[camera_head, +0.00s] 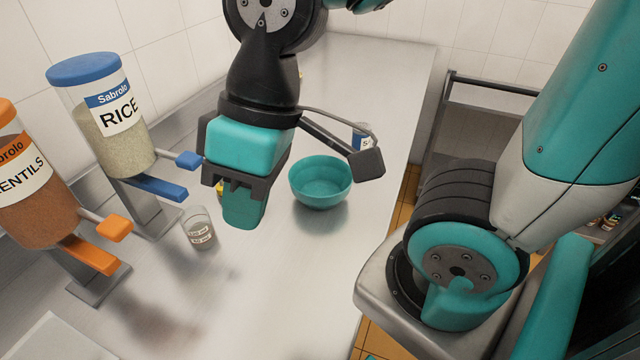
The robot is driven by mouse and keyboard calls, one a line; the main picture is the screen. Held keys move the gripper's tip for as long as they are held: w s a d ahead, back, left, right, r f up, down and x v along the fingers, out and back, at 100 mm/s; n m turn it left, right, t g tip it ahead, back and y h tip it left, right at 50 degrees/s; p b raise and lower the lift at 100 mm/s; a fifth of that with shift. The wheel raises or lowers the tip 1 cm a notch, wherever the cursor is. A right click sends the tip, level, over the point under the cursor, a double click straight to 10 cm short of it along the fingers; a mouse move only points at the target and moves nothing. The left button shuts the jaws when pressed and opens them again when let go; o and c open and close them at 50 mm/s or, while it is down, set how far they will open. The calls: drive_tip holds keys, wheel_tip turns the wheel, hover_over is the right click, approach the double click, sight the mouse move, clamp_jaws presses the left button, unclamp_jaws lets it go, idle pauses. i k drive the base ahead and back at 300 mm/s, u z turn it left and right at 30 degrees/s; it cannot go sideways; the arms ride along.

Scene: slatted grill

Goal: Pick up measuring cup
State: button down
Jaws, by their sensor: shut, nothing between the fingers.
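The measuring cup (199,229) is a small clear cup with printed labels. It stands upright on the metal counter, in front of the rice dispenser and left of the bowl. My gripper (243,210) points down above the counter, to the right of the cup in the picture and apart from it. Its teal fingers are shut with nothing between them.
A rice dispenser (120,125) with a blue lever and a lentils dispenser (35,205) with an orange lever stand at the left. A teal bowl (320,183) sits right of my gripper. A small blue-labelled container (361,136) is partly hidden behind. The counter (260,310) is clear in front.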

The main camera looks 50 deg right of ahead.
sight(196, 222)
drive_tip(key=k, duration=0.5)
drive_tip(key=u, duration=2.95)
drive_tip(key=k, duration=1.75)
drive_tip(key=z, duration=1.75)
drive_tip(key=i, duration=1)
drive_tip(key=z, duration=0.1)
